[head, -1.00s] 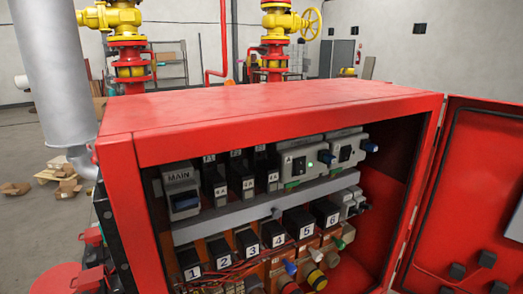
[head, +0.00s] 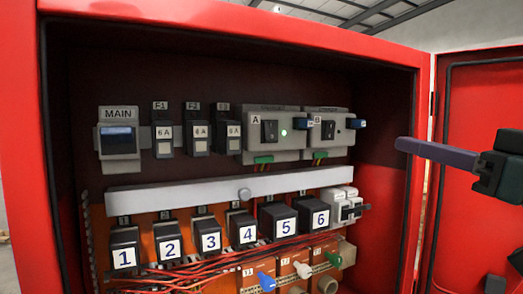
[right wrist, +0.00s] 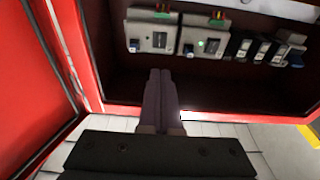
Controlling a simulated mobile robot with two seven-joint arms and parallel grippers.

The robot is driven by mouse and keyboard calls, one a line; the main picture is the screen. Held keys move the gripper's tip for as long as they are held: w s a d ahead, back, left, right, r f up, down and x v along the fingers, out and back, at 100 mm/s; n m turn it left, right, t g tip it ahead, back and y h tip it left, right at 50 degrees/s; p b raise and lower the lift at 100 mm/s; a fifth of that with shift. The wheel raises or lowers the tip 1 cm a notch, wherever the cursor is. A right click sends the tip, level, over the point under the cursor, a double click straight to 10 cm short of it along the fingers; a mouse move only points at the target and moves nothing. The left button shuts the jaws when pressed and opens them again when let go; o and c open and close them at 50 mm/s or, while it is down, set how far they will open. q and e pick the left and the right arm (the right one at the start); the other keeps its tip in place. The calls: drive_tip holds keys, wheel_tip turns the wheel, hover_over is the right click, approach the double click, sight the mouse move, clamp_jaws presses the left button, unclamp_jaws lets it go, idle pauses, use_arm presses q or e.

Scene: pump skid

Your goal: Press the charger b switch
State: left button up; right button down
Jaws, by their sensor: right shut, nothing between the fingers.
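Charger B (head: 327,134) is a grey box at the right end of the upper row in the red cabinet. Its dark rocker switch (head: 328,129) sits beside the letter B, with a blue plug or knob on its right side. No lit lamp shows on it. Charger A (head: 270,137) is left of it, with a green light on. My right gripper (head: 402,145) is shut and empty, in front of the cabinet, right of charger B and apart from it. In the right wrist view the shut fingers (right wrist: 161,74) point toward the chargers, and charger B (right wrist: 152,37) appears upside down. My left gripper is out of view.
The cabinet's open door (head: 480,110) stands at the right, behind my right gripper. The MAIN breaker (head: 118,140) and several fuses share the upper row. Numbered black relays (head: 209,238), red wires and coloured cable ends fill the lower part.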

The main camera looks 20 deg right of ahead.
drive_tip(key=shift+r, duration=0.15)
drive_tip(key=shift+w, duration=0.1)
drive_tip(key=p, duration=0.5)
approach(330, 123)
drive_tip(key=w, duration=0.2)
drive_tip(key=w+r, duration=0.1)
drive_tip(key=w, duration=0.2)
drive_tip(key=shift+w+a+r, duration=0.1)
drive_tip(key=shift+w+a, duration=0.1)
drive_tip(key=shift+w, duration=0.05)
drive_tip(key=shift+w+a+p, duration=0.1)
drive_tip(key=shift+w+p, duration=0.2)
drive_tip(key=shift+w, duration=0.3)
